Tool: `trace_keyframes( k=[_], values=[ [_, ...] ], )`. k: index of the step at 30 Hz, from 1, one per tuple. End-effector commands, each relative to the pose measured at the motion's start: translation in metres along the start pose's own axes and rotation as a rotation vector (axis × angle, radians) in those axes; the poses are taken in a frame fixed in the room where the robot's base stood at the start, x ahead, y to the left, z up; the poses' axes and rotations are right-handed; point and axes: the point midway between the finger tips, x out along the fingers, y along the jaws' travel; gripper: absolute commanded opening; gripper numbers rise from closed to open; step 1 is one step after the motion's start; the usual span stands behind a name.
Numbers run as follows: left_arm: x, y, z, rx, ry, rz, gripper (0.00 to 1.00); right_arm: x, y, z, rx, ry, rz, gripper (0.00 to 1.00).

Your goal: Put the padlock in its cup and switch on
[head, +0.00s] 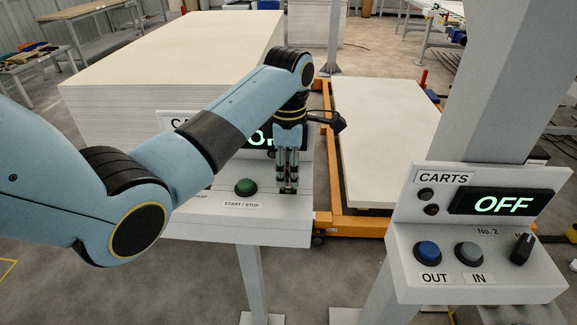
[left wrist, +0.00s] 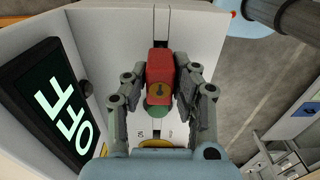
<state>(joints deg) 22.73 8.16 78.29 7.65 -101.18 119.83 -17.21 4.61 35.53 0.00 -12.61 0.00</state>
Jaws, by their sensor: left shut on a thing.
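My left gripper (head: 287,190) points down over the right end of the grey control panel (head: 275,229), right of the green START/STOP button (head: 245,187). A green round part (left wrist: 157,111) shows just below the padlock. The panel's display (left wrist: 58,105) reads OFF; my arm covers part of it in the head view. In the head view I cannot make out the padlock between the fingers. I cannot tell which part is its cup. My right gripper is out of view.
A second panel (head: 475,280), labelled CARTS and also reading OFF, stands at the right with blue and grey buttons and a black knob. A tall stack of boards (head: 110,120) is behind my arm. An orange cart (head: 362,226) carries a pale board (head: 390,140).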

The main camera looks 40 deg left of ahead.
Motion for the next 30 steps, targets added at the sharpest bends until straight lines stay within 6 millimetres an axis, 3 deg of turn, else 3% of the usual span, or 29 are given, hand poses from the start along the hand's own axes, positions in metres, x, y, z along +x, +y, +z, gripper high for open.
trace_keyframes(
  k=[17, 18, 21, 24, 30],
  values=[
    [0.024, 0.000, 0.000, 0.000, 0.000, 0.000, 0.00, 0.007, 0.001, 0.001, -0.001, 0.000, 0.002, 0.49],
    [0.023, 0.000, 0.000, 0.000, -0.001, 0.001, 0.28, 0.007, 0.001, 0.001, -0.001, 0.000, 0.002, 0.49],
    [0.023, 0.000, 0.000, 0.000, -0.001, 0.001, 0.41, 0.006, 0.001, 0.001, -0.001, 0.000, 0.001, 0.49],
    [0.023, 0.000, 0.000, 0.000, 0.000, 0.001, 0.52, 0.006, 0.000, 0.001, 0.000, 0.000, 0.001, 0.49],
    [0.023, 0.000, 0.000, 0.000, 0.000, 0.000, 0.52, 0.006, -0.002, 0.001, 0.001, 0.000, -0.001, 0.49]
  ],
)
